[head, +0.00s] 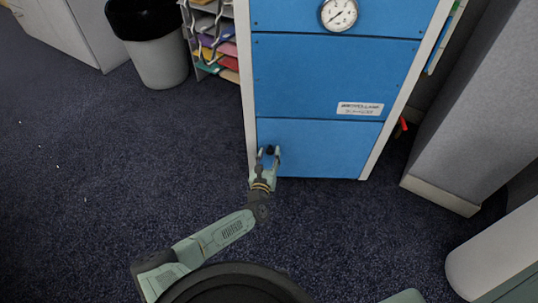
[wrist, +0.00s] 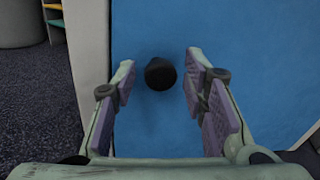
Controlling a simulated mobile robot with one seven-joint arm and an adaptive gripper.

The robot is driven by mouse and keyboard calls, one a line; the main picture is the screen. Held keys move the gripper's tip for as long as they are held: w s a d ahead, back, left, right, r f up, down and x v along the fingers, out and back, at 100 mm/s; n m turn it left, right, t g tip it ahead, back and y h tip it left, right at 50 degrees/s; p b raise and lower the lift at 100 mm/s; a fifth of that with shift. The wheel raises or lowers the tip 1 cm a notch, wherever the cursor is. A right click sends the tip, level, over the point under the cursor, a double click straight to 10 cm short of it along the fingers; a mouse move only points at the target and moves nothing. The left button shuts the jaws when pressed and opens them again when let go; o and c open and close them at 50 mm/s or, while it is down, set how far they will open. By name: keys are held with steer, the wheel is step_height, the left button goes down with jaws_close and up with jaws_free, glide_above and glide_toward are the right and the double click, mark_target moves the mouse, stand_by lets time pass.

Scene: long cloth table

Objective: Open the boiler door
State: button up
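The boiler (head: 330,65) is a blue cabinet with white side edges and a round gauge at its top. Its lowest blue panel, the door (head: 325,148), sits flush in the front and looks closed. A black round knob (wrist: 160,73) is at the door's left side; it also shows in the head view (head: 269,150). My gripper (head: 268,153) is open in front of the knob. In the wrist view, its two purple-padded fingers (wrist: 158,80) stand left and right of the knob, with a gap on each side.
A white bin with a black liner (head: 160,60) and a shelf of coloured papers (head: 215,50) stand left of the boiler. A grey partition (head: 475,100) is close on the right.

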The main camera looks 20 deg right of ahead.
jaws_close()
stand_by(0.6)
